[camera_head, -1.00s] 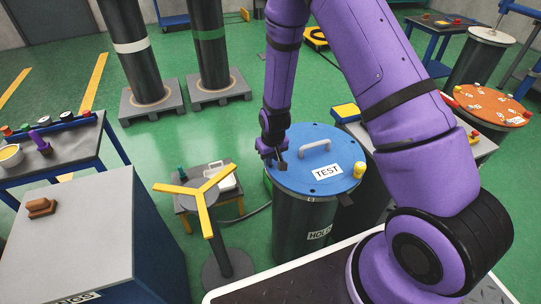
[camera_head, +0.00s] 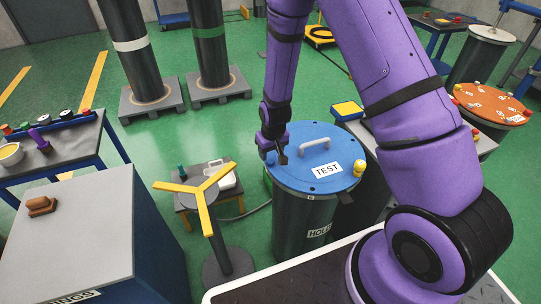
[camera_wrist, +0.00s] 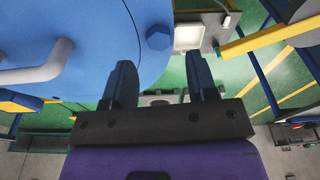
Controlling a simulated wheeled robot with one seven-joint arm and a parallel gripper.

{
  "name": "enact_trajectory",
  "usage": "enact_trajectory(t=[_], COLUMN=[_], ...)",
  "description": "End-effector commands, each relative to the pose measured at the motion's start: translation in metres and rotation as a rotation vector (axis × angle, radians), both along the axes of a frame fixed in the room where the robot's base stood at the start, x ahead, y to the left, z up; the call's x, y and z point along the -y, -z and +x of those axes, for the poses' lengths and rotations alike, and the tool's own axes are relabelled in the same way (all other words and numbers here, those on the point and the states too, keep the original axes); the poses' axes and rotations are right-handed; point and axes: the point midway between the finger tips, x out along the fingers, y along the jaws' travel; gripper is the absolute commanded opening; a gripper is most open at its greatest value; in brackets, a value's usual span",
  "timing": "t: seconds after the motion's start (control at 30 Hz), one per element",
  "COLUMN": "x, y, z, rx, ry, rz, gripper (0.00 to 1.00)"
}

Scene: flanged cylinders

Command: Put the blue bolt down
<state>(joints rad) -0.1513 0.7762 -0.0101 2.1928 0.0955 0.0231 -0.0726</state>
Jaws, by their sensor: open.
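The blue bolt (camera_wrist: 159,37) has a hexagonal head and stands on the blue lid (camera_wrist: 95,25), close to its rim, in the wrist view. My gripper (camera_wrist: 161,82) is open, with its two dark fingers apart and nothing between them. The bolt lies just beyond the fingertips in that picture, apart from both. In the head view my gripper (camera_head: 281,157) is over the left part of the blue lid (camera_head: 318,187) of a dark drum. I cannot make out the bolt clearly there beside the gripper.
The lid carries a grey handle (camera_head: 314,147), a TEST label (camera_head: 326,169) and a yellow knob (camera_head: 358,167). A yellow three-armed stand (camera_head: 207,200) and a small table (camera_head: 212,198) are left of the drum.

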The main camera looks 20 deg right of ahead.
Motion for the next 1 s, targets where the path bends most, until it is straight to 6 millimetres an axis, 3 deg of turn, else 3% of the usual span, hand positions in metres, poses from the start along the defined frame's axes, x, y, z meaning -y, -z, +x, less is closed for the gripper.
enact_trajectory(t=[0.5,1.0], x=[0.001,0.003], y=[-0.087,-0.116], z=[-0.012,-0.016], rx=[0.004,0.009], ry=[0.000,0.003], rz=[0.000,0.004], gripper=[0.53,0.53])
